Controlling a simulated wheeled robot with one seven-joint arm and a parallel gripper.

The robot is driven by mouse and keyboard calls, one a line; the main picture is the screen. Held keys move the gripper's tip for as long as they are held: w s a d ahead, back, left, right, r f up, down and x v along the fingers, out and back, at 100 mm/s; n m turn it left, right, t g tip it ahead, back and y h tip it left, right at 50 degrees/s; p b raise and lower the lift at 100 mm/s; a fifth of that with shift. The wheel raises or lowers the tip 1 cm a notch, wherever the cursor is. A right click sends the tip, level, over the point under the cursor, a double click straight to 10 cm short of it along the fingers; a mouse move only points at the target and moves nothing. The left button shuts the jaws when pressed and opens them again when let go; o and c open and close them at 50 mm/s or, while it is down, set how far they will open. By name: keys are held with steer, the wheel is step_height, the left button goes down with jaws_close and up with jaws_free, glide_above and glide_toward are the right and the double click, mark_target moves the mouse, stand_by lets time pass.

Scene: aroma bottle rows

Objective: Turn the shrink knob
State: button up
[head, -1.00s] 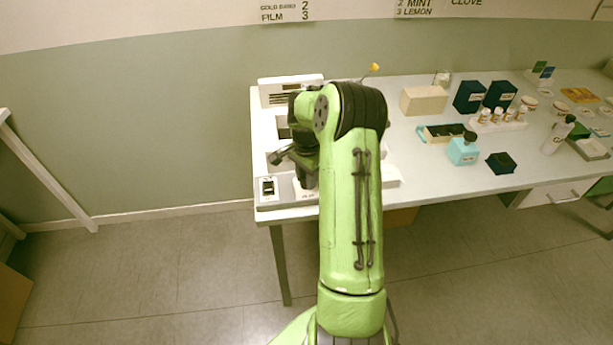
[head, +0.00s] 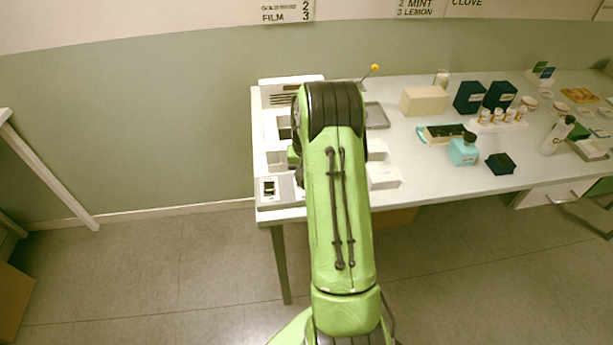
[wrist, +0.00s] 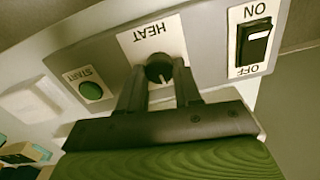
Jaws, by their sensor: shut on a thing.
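In the wrist view a dark round knob (wrist: 159,68) with a pale pointer line sits on a grey panel below a white label reading HEAT, upside down in this view. No knob label reading "shrink" is legible. My gripper (wrist: 160,82) has one finger on each side of the knob and is shut on it. In the head view the knob and my gripper are hidden behind my green arm; only the left end of the device (head: 270,190), with its switch, shows at the table's front left corner.
On the panel are a black ON/OFF rocker switch (wrist: 254,43) and a green START button (wrist: 90,91).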

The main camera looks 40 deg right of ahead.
steer(key=n, duration=0.4)
steer(key=shift+w+n, duration=0.1)
steer(key=shift+n, duration=0.2)
steer(key=n, duration=0.4)
steer(key=shift+a, duration=0.1)
steer(key=shift+n, duration=0.3)
steer(key=o, duration=1)
steer(key=shift+o, duration=0.2)
steer(key=shift+r, duration=0.1)
step_height(320, 180, up, 16)
steer(key=p, duration=0.2)
steer(key=shift+f, duration=0.2)
